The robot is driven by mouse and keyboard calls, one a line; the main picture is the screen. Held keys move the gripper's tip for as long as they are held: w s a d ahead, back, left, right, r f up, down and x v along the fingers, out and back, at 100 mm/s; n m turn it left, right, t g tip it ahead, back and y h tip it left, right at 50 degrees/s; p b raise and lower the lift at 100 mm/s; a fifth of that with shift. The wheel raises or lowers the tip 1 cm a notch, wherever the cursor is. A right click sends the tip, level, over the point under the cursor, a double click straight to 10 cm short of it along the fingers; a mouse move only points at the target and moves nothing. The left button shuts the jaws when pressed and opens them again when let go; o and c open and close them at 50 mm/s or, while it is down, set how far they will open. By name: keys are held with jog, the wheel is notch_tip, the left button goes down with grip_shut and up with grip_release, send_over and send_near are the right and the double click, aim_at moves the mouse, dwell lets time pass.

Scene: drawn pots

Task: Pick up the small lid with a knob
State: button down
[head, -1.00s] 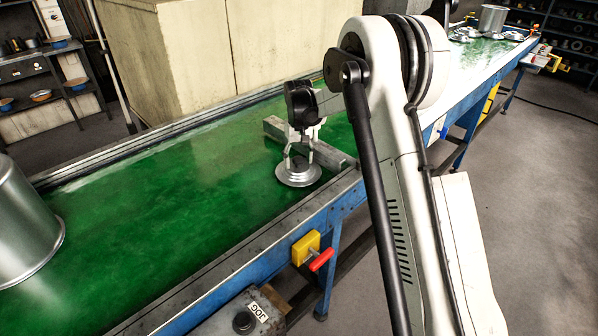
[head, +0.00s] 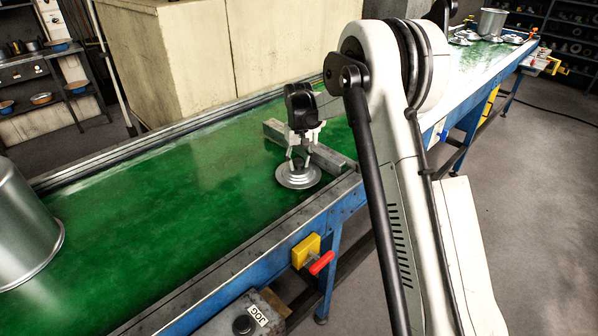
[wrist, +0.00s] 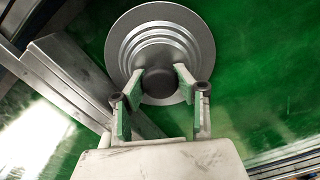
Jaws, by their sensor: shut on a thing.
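The small lid (head: 298,179) is a round, silver, stepped disc with a dark knob (wrist: 159,82) at its middle. It is at the green belt in front of the grey metal bar, and I cannot tell whether it touches the belt. My gripper (head: 299,160) points down over the lid, and its two fingers are shut on the knob. In the wrist view, the fingertips of my gripper (wrist: 160,80) sit on either side of the knob. The lid (wrist: 128,36) fills the upper middle there.
A grey metal bar (head: 330,160) lies across the belt (head: 150,215) right beside the lid. A large silver pot (head: 25,230) stands at the left. More lids and a pot (head: 493,20) are at the far right end. The middle of the belt is clear.

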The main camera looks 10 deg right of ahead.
aim_at(298, 161)
jog(key=shift+r+p, duration=0.5)
jog(key=shift+r, duration=1.4)
